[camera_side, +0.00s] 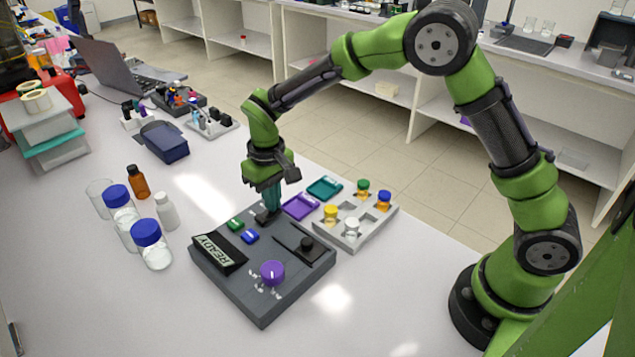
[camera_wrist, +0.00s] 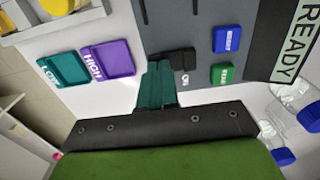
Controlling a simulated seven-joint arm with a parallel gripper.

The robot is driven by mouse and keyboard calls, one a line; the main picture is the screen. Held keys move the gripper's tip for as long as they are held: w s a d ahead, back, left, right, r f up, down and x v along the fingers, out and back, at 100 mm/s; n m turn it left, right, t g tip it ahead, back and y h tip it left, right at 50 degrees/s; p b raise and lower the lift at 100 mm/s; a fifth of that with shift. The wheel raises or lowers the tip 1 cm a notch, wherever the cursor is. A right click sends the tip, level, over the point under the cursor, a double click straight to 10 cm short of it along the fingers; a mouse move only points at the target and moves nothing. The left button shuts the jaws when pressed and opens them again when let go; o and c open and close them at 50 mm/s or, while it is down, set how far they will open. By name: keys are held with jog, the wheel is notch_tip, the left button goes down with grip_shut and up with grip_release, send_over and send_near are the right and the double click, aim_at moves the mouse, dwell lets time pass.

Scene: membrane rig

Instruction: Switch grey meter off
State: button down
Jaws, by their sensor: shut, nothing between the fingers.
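The grey meter (camera_side: 222,285) is a dark box on the white bench, with a lit READY display (camera_side: 216,254), a green button (camera_side: 235,224), a blue button (camera_side: 250,237) and a purple knob (camera_side: 272,272). A black switch (camera_wrist: 180,59) sits at the meter's far edge, with a small white mark beside it that I cannot fully read. My gripper (camera_side: 271,207) points down at that edge, shut and empty. In the wrist view its teal fingers (camera_wrist: 157,70) are right beside the switch and partly overlap it. I cannot tell whether they touch it.
A purple tray (camera_side: 300,207) and a teal tray (camera_side: 324,188) lie just beyond the meter. A grey rack (camera_side: 372,228) with several capped vials stands to the right. Bottles (camera_side: 150,245) with blue caps stand to the left. The bench in front is clear.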

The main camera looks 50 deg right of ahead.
jog(key=shift+r, duration=3.45)
jog(key=shift+f, duration=0.3)
jog(key=shift+s+f, duration=0.25)
jog(key=shift+s, duration=0.35)
jog(key=s+d+r+m+t+y, duration=0.1)
jog(key=s+d+r+m+t, duration=0.1)
jog(key=s+r, duration=0.4)
jog(key=s+d+r+m+t+y, duration=0.1)
jog(key=s+d+r+t, duration=0.4)
jog(key=s, duration=0.9)
jog(key=shift+s+d+r+m, duration=0.25)
jog(key=shift+d+r+m, duration=0.25)
jog(key=shift+d+r, duration=0.3)
